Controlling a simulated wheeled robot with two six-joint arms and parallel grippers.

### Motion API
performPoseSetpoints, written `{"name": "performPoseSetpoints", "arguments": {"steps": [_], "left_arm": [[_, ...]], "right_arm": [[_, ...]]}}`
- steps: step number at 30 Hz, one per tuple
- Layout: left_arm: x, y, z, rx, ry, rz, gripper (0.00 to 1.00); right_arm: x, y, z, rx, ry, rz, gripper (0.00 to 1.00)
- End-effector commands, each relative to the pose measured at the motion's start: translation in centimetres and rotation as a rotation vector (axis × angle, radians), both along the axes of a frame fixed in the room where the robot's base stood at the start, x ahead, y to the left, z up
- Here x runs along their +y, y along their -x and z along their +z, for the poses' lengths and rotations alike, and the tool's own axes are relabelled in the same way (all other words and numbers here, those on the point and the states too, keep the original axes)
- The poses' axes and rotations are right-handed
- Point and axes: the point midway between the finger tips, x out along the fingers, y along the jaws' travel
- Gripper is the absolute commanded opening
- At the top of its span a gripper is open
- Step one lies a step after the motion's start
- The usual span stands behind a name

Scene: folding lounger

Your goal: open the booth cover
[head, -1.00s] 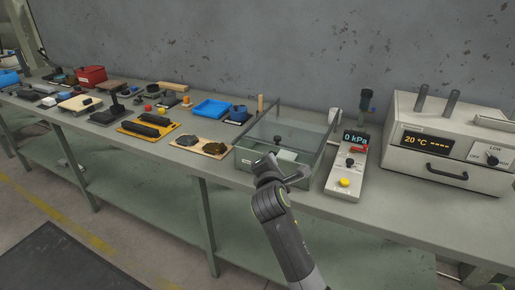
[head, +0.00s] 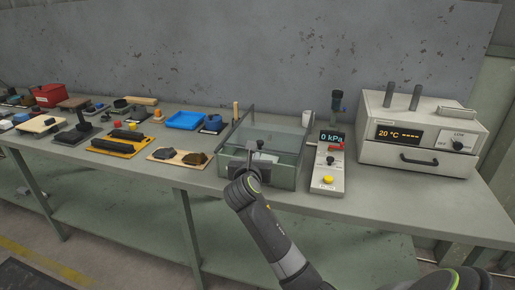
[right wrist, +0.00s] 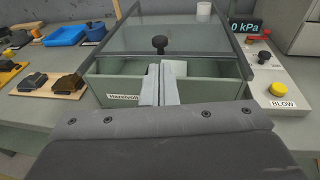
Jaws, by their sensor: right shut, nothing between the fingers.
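The booth is a grey-green box (right wrist: 210,86) with a framed glass cover (right wrist: 190,32) over it; it also stands mid-bench in the head view (head: 283,174). A black knob (right wrist: 160,44) sits near the cover's front edge. Through the gap below that edge I see inside the box, where a pale block (right wrist: 174,68) shows. My right gripper (right wrist: 158,70) is shut and empty at the box's front, its tips just short of the knob in the picture. In the head view the right gripper (head: 251,150) overlaps the box front. My left gripper is out of view.
A control panel with a 0 kPa display (head: 331,136) and yellow button (head: 328,180) stands close right of the booth. An oven-like unit (head: 418,145) is further right. Left are a wooden board with dark pieces (head: 180,157) and a blue tray (head: 187,120).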

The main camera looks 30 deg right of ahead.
Motion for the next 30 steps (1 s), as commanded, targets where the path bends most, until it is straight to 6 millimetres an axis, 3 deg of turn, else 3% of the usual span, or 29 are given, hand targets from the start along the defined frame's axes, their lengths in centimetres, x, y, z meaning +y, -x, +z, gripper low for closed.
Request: {"name": "performPoseSetpoints", "arguments": {"steps": [9, 15, 30], "left_arm": [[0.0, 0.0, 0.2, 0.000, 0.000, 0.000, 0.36], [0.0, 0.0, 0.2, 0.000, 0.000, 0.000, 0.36], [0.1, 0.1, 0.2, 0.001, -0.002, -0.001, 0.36]], "right_arm": [[-3.6, -4.2, -0.9, 0.001, 0.001, 0.000, 0.00], [-4.9, -5.8, -1.3, 0.000, 0.000, 0.000, 0.00], [-5.5, -6.5, -1.5, -0.001, -0.001, 0.002, 0.00]]}}
